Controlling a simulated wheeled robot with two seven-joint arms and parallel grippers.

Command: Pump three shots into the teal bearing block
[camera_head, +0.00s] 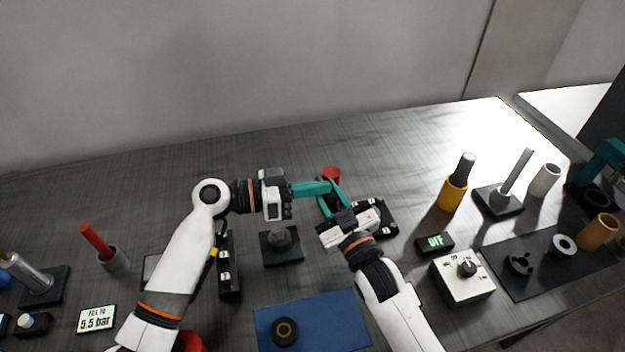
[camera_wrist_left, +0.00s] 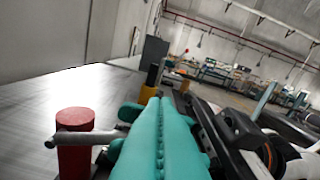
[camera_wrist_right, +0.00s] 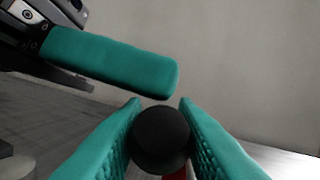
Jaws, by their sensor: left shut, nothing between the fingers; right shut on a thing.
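A red cylinder (camera_head: 331,174) stands behind my grippers in the head view. In the left wrist view the red cylinder (camera_wrist_left: 75,148) has a grey rod (camera_wrist_left: 85,138) across it. My right gripper (camera_head: 328,197) is shut on a black round knob (camera_wrist_right: 160,138), with a bit of red below it. My left gripper (camera_head: 326,188) is shut and empty, its teal fingers pointing right. In the right wrist view my left fingers (camera_wrist_right: 110,65) lie just above and left of the knob; I cannot tell whether they touch. A teal piece (camera_head: 607,160) on a dark base is at the right edge; I cannot tell whether it is the bearing block.
A dark stand (camera_head: 282,250) and a black rail (camera_head: 229,270) lie near my left arm. A blue mat (camera_head: 325,312) with a black ring (camera_head: 285,332) is in front. A control box (camera_head: 463,280), an OFF display (camera_head: 435,243) and a yellow holder (camera_head: 452,195) stand right.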

